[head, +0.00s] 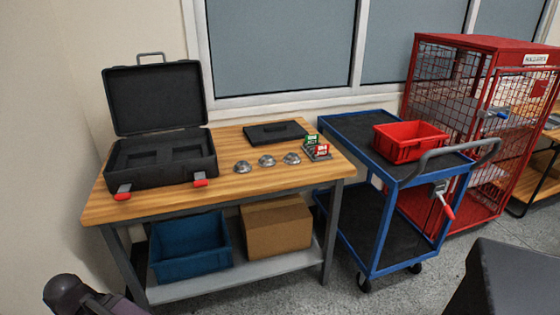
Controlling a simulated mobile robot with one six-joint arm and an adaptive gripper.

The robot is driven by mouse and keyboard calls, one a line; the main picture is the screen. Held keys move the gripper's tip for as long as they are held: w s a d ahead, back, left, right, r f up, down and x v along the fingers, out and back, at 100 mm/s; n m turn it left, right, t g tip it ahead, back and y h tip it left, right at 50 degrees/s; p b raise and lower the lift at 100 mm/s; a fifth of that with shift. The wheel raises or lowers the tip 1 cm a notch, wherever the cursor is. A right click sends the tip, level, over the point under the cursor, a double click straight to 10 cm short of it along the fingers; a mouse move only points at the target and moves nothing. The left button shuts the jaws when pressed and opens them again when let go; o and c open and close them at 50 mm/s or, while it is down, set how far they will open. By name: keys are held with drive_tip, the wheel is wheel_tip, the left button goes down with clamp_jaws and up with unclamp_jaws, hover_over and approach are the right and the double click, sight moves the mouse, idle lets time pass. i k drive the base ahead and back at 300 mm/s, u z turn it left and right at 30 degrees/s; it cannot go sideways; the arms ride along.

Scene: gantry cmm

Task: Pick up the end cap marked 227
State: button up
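Three small silver domed pieces that look like end caps stand in a row on the wooden workbench (230,202): a left one (243,167), a middle one (267,161) and a right one (292,158). No number can be read on any of them, so I cannot tell which is marked 227. My gripper is not clearly in view. A dark rounded part of my arm shows at the bottom left, well apart from the domed pieces.
An open black case (160,165) stands on the bench's left. A flat black tray (275,133) lies behind the domes; small green and red items (318,150) sit right. A blue cart (372,235) with a red bin (408,155) stands beside the bench. A red cage (440,60) is farther right.

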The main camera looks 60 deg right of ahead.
sight(267, 160)
drive_tip(key=z, duration=1)
drive_tip(key=k, duration=0.65)
drive_tip(key=z, duration=0.05)
drive_tip(key=i, duration=0.6)
drive_tip(key=z, duration=0.05)
